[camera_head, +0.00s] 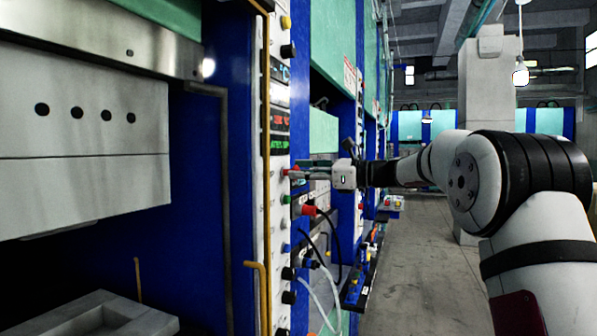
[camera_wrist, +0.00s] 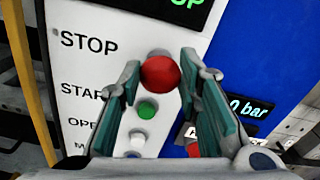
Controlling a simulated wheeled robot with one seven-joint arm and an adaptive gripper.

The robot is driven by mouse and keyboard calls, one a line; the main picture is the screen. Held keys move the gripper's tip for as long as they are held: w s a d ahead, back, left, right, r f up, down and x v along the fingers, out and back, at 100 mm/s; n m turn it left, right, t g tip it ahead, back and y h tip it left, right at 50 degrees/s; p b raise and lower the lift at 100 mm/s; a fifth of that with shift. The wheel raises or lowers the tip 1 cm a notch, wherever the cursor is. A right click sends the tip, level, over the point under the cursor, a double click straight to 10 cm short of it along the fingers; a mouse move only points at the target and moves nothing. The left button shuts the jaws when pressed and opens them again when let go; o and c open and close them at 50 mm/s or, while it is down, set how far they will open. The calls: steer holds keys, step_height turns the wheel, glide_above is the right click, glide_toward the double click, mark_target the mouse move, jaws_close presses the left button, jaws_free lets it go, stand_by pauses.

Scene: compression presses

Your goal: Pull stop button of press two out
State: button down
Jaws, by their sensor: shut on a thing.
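The red stop button (camera_wrist: 160,74) is a round knob on a white panel (camera_wrist: 80,18), beside the printed word STOP. My gripper (camera_wrist: 159,80) has one finger on each side of the knob, closed on it near the fingertips. In the head view my gripper (camera_head: 298,174) reaches in from the right to the narrow control panel (camera_head: 280,235) on the press. There the fingers mostly hide the stop button. A green button (camera_wrist: 148,108) and a white button (camera_wrist: 137,138) sit below the knob, between and under the fingers.
A yellow pipe (camera_head: 266,150) runs up the panel's left side. A larger red knob (camera_head: 308,210) and black cables stand out just below my gripper. A pressure display (camera_wrist: 250,106) lies right of the fingers.

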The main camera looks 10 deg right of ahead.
steer(key=shift+d, duration=0.1)
steer(key=c, duration=1.2)
jaws_free()
steer(key=shift+s, duration=0.1)
steer(key=shift+o, duration=0.2)
steer(key=v, duration=1.2)
